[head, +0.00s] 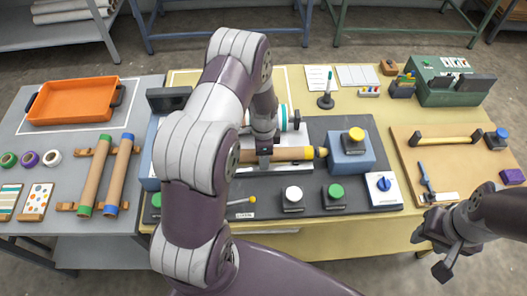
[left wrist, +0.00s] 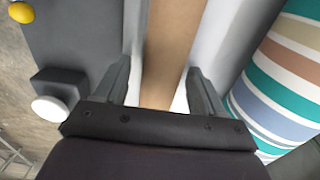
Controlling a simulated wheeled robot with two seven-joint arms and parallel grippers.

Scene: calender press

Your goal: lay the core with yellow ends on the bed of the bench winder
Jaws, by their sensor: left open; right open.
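The core with yellow ends (head: 290,154) lies across the bench winder (head: 347,150), its right yellow end beside the blue-grey end block. It seems to rest on the bed, but contact is hard to see. My left gripper (head: 264,152) is over the core, fingers pointing down. In the left wrist view, the brown core (left wrist: 170,50) runs between the open fingers of my left gripper (left wrist: 164,90), with a gap on each side. The core's left end is hidden by my left arm. My right gripper (head: 442,250) is open and empty at the lower right, off the table's front.
Two more cores, with blue (head: 126,138) and green (head: 85,210) ends, lie on a rack at left. A striped roll (left wrist: 285,80) is close beside my left gripper. Knobs (head: 293,194) line the winder's front. An orange tray (head: 73,101) stands back left.

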